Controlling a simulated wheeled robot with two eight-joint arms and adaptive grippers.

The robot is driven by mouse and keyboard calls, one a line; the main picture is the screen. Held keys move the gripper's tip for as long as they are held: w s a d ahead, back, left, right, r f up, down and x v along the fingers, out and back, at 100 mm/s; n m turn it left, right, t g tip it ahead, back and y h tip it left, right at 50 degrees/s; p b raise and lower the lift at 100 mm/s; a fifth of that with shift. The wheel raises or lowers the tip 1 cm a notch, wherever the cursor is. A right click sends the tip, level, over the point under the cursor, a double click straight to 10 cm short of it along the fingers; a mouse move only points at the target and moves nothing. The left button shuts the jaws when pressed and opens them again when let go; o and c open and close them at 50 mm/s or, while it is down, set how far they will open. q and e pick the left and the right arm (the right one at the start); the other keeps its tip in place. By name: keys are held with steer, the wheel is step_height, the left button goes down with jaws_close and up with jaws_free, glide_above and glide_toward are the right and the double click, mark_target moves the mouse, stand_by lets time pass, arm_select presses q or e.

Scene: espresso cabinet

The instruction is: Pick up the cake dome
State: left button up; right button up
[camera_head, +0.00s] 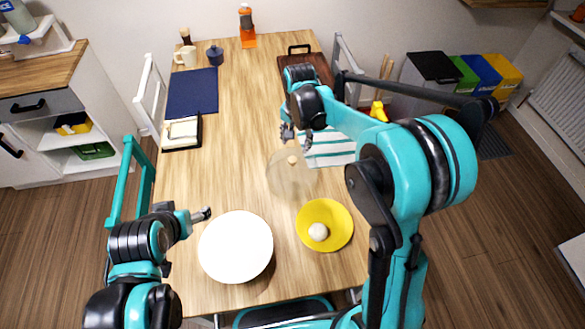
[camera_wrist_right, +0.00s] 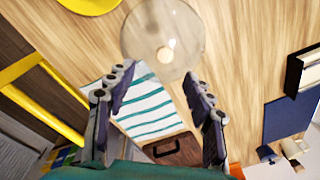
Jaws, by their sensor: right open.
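The cake dome (camera_head: 288,178) is clear glass with a light round knob on top. It stands on the wooden table, right of the middle, behind the yellow plate. In the right wrist view the dome (camera_wrist_right: 150,40) is at the top, ahead of the fingers. My right gripper (camera_head: 296,137) is open and empty, just behind the dome and apart from the knob; its two spread fingers (camera_wrist_right: 160,84) show in the wrist view. My left gripper (camera_head: 203,214) is at the table's left side near the white plate, and its jaws are too unclear to tell.
A yellow plate (camera_head: 340,215) with a pale round item (camera_head: 318,232) and a white plate (camera_head: 236,246) stand at the front. A striped cloth (camera_head: 330,150) lies right of the dome. Chairs flank the table. The table's middle is clear.

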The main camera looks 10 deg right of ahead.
steer(key=m+g, duration=0.1)
glide_above(292, 159)
steer(key=f, duration=0.4)
steer(key=shift+w+a+f, duration=0.2)
steer(key=shift+a+f, duration=0.1)
steer(key=shift+f, duration=0.1)
step_height(292, 159, down, 3)
steer(key=shift+r+b, duration=0.15)
steer(key=shift+b, duration=0.2)
steer(key=f, duration=0.1)
steer(key=f+b, duration=0.1)
steer(key=f, duration=0.1)
steer(key=f+b, duration=0.1)
steer(key=f, duration=0.1)
steer(key=shift+s+d+f, duration=0.15)
steer(key=shift+s+d, duration=0.05)
steer(key=shift+d, duration=0.2)
steer(key=shift+c, duration=0.9)
steer(key=shift+s, duration=0.1)
jaws_close()
